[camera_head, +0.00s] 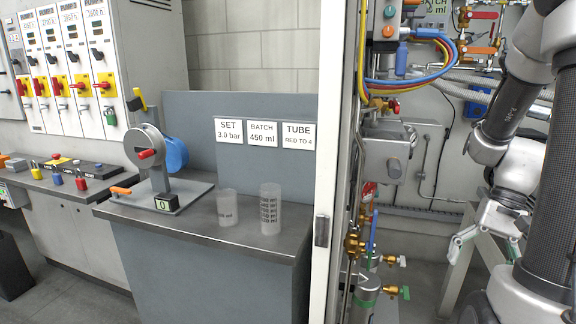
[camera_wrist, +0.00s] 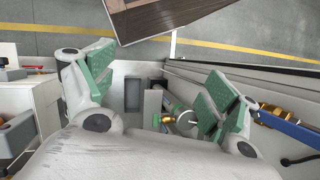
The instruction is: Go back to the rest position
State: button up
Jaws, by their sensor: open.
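My gripper (camera_head: 462,243) is at the right of the head view, low beside my dark column, with its light grey fingers and green pads partly visible. In the wrist view my gripper (camera_wrist: 155,88) has its two green-padded fingers spread wide apart. Nothing is between the pads; the gripper is open and empty. My arm is folded down at the right, in front of the grey wall and clear of the bench.
A bench (camera_head: 255,246) holds a crank device (camera_head: 150,150) and two clear cylinders, one short (camera_head: 227,207) and one tall (camera_head: 270,210). A white cabinet edge (camera_head: 325,215) stands between the bench and my arm. Brass-valved piping (camera_head: 355,244) and a grey cylinder (camera_head: 367,295) stand left of my gripper.

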jog(key=s+a+r+n+t+h, duration=0.2)
jog(key=a+r+n+t+h, duration=0.2)
jog(key=r, duration=1.1)
jog(key=a+n+t, duration=0.2)
jog(key=a+t, duration=0.1)
jog(key=a, duration=0.1)
jog(key=shift+n, duration=0.3)
jog(key=shift+s, duration=0.15)
